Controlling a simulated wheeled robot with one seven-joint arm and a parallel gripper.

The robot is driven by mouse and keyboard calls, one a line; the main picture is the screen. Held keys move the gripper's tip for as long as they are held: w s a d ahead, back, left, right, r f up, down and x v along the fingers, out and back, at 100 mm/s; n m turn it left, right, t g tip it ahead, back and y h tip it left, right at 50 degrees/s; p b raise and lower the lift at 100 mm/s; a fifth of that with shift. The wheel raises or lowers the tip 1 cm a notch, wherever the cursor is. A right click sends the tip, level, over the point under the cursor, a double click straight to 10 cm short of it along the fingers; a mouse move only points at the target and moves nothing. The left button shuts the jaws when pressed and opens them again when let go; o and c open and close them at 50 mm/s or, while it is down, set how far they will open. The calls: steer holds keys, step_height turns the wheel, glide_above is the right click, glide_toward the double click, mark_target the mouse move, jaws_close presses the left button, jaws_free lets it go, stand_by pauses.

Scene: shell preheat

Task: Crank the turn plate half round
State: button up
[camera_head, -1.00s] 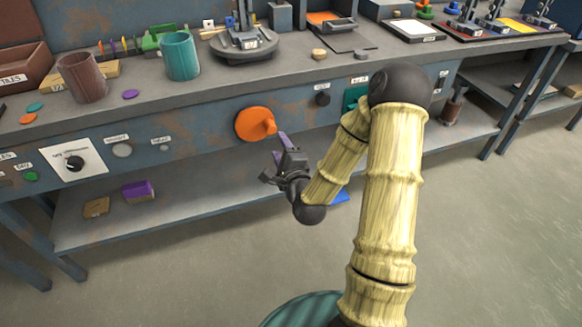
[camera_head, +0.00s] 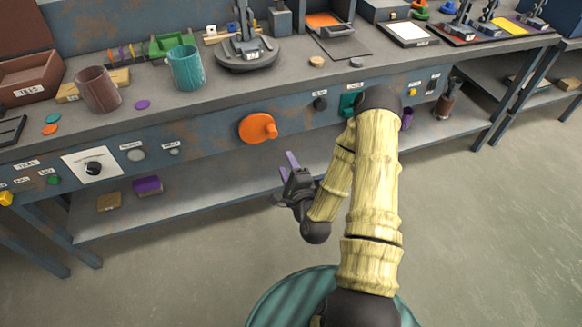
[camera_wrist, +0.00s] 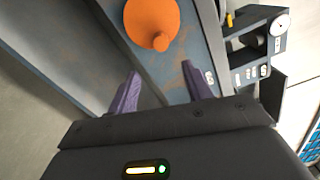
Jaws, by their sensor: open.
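An orange crank disc (camera_head: 256,128) with a protruding knob (camera_head: 271,131) is on the bench's front panel. The knob is on the disc's right side in the head view. The round grey turn plate (camera_head: 247,58) sits on the bench top above it and carries a grey fixture. My gripper (camera_head: 289,160) is in front of the bench, below and a little right of the disc, apart from it. In the wrist view its purple fingers (camera_wrist: 160,88) are open and empty, with the orange disc (camera_wrist: 148,14) and its knob (camera_wrist: 161,41) ahead of them.
A teal cup (camera_head: 186,68) and a brown cup (camera_head: 97,90) stand on the bench top (camera_head: 215,90) left of the turn plate. A black dial (camera_head: 93,168) is on the panel's left. A lower shelf (camera_head: 190,207) runs beneath. The floor in front is clear.

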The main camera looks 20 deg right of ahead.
steer(key=shift+s+p, duration=0.95)
steer(key=shift+s, duration=0.6)
steer(key=shift+w+a, duration=0.1)
steer(key=a+n+g+y, duration=0.35)
steer(key=n+g, duration=0.55)
steer(key=n, duration=0.6)
steer(key=s+r+n+g+h, duration=0.4)
steer(key=s+r+n+g, duration=0.2)
steer(key=s+r, duration=0.75)
step_height(320, 180, up, 26)
steer(key=p, duration=2.5)
steer(key=shift+w+p, duration=0.3)
steer(key=shift+p, duration=0.05)
